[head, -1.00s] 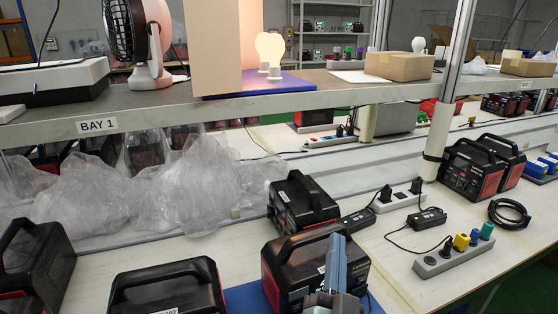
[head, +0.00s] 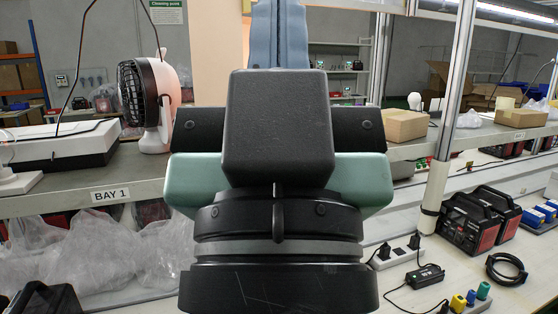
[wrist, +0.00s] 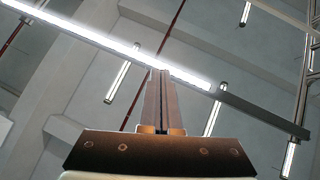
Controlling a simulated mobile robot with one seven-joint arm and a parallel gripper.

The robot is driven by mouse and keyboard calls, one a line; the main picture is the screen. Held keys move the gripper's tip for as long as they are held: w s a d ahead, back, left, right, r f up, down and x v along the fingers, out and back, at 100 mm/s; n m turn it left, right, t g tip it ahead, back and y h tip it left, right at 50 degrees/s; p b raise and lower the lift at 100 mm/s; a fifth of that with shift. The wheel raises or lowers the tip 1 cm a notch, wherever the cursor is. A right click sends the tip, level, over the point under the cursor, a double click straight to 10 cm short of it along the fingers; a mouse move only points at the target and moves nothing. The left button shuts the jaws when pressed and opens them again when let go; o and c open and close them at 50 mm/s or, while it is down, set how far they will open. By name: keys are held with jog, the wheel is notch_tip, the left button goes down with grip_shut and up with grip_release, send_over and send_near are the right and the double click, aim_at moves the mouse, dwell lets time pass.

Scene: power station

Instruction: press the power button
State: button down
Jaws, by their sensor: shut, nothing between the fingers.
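My gripper (head: 278,35) fills the middle of the head view, pointing up, its blue-grey fingers together and empty. In the wrist view the shut fingers (wrist: 159,105) point at the ceiling, with no power station in sight. Black and red power stations (head: 464,226) stand on the bench at the right, well away from my gripper. The handle and top of another black unit (head: 45,300) show at the lower left edge. I cannot make out a power button on any of them. My gripper and wrist hide the middle of the bench.
A shelf (head: 85,200) marked BAY 1 crosses behind my gripper, with a fan (head: 150,100) and a cardboard box (head: 403,125) on it. Clear plastic wrap (head: 100,255) lies below. A metal post (head: 447,130) rises at the right. A power strip (head: 397,252) and a coiled cable (head: 508,270) lie on the bench.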

notch_tip(320, 180, up, 6)
jog(key=p, duration=0.3)
jog(key=shift+p, duration=0.4)
jog(key=shift+w+f, duration=0.1)
jog(key=shift+f, duration=0.05)
